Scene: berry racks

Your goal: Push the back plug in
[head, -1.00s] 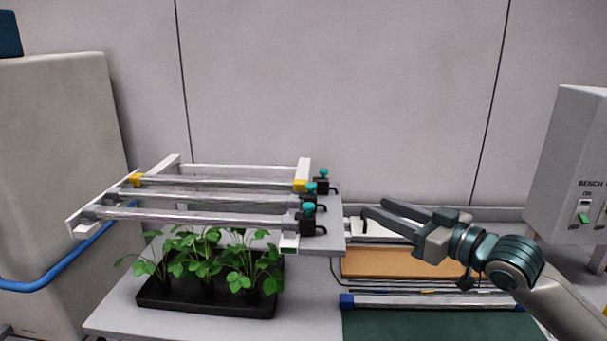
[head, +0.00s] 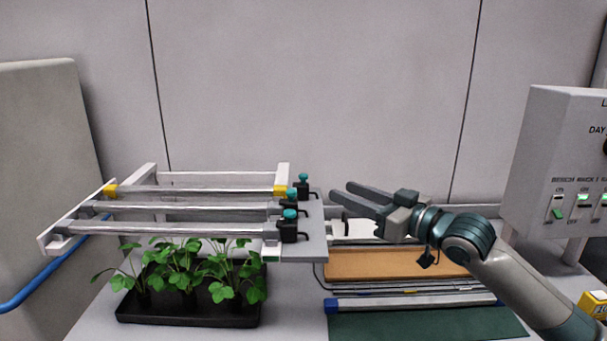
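The back plug (head: 303,190), a black block with a teal knob on top, stands by the right end of the back lamp bar (head: 195,190), which has yellow ends. How far it is seated is too small to tell. The middle plug (head: 291,206) and the front plug (head: 289,232) look alike and stand nearer me at the ends of the other two bars. My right gripper (head: 339,188) is open and empty, its fingers pointing left, a short way right of the back plug and apart from it. My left gripper is not in view.
A black tray (head: 190,313) of green plants sits under the rack (head: 150,178). Right of it lie a brown board (head: 385,263), a tube with blue ends (head: 410,304) and a green mat (head: 425,323). A switch box (head: 560,150) stands at the right. The wall is behind.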

